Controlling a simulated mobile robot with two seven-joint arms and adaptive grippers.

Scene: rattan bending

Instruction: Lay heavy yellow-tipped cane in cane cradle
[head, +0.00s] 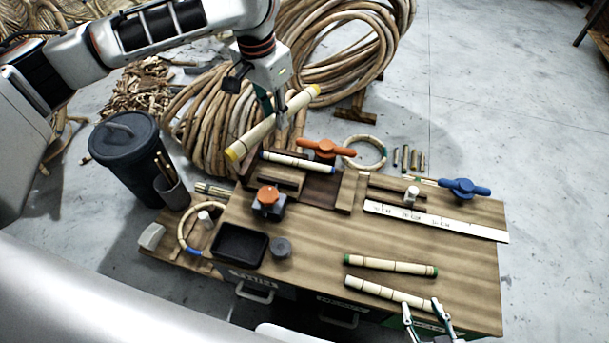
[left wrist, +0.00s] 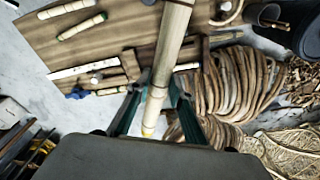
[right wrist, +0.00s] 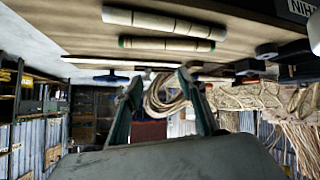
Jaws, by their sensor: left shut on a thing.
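The yellow-tipped cane (head: 262,131) is a thick pale stick with yellow ends. My left gripper (head: 266,108) is shut on it, holding it tilted in the air above the back left of the bench. It also passes between the fingers in the left wrist view (left wrist: 172,50). Below it is a dark wooden holder (head: 318,187), which looks like the cradle, though I cannot tell for sure. A blue-tipped cane (head: 297,161) lies at its back. My right gripper (head: 421,308) is open and empty at the bench's front right.
A green-tipped cane (head: 390,266) and a dark-banded cane (head: 385,293) lie front right on the bench. An orange-handled clamp (head: 326,149), orange knob (head: 268,197), blue-handled clamp (head: 464,188), ruler (head: 435,221) and black tray (head: 240,246) stand around. The bench middle is clear.

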